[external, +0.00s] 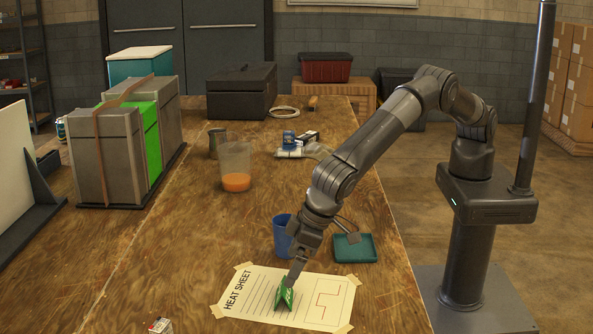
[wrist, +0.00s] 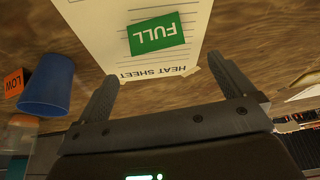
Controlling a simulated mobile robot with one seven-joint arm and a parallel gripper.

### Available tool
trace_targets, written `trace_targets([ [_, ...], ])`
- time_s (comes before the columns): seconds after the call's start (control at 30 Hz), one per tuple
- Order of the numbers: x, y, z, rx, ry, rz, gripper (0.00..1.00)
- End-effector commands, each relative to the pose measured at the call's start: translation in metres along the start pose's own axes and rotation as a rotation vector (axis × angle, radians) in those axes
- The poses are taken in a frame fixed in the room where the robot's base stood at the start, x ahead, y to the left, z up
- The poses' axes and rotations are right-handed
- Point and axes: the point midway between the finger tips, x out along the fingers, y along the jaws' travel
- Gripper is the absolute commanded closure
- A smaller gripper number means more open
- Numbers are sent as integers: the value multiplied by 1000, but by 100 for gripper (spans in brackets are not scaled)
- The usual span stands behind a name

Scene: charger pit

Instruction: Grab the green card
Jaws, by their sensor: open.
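The green card (external: 286,296), a folded tent standing on the heat sheet, is below my gripper (external: 295,277) in the external view. In the wrist view the green card (wrist: 157,33) shows the word FULL, upside down, ahead of my fingertips and roughly centred between them. My gripper (wrist: 162,68) is open there, with nothing between its fingers. The external view does not clearly show whether a finger touches the card. The white heat sheet (external: 250,291) is taped to the wooden table.
A blue cup (external: 281,236) stands just behind the sheet, beside a teal tray (external: 355,247). An orange LOW card (wrist: 13,83) shows next to the cup in the wrist view. A clear beaker with orange liquid (external: 236,182) stands farther back. The table left of the sheet is mostly clear.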

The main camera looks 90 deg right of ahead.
Motion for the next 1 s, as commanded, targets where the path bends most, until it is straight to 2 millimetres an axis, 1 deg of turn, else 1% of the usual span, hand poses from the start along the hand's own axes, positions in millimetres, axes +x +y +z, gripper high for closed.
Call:
trace_targets([
  [0.03,10,0,0,0,-1,1,2],
  [0.1,18,0,0,0,0,0,2],
  [0.3,32,1,2,-1,0,0,2],
  [0.37,39,2,3,-1,-1,1,2],
  [0.5,61,3,5,-1,0,1,2],
  [0.6,72,3,5,-1,1,0,2],
  [0.7,76,2,5,-1,1,0,2],
  [0.87,75,2,5,-1,1,0,2],
  [1.0,75,2,5,-1,0,-1,12],
])
